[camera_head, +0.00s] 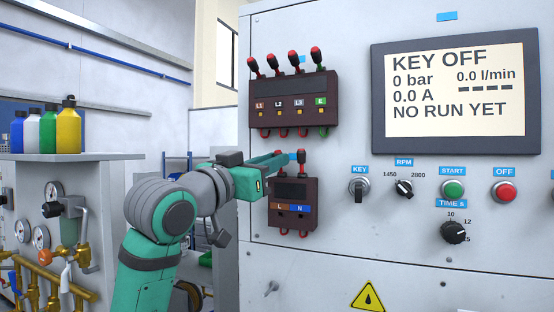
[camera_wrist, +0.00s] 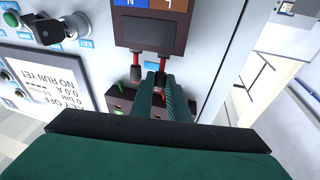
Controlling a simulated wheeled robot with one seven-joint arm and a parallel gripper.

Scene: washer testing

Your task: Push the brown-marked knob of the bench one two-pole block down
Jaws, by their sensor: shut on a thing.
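The dark two-pole block (camera_head: 294,217) is on the panel's lower left, with a brown L mark (camera_head: 279,207) and a blue N mark (camera_head: 300,209). The N knob (camera_head: 301,157) stands up with a black tip. My gripper (camera_head: 284,159) is at the block's top left and covers the brown-marked knob in the head view. In the wrist view, which is upside down, the block (camera_wrist: 148,34) is at the top. My gripper (camera_wrist: 161,80) is shut on the brown-marked knob (camera_wrist: 162,65), beside the free N knob (camera_wrist: 136,73). The held knob's tip is mostly hidden.
A four-pole block (camera_head: 290,99) with raised knobs is just above my gripper. The key switch (camera_head: 358,188) and screen (camera_head: 455,97), reading KEY OFF, are to the right. A cart with bottles (camera_head: 68,127) and brass pipes stands at the left.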

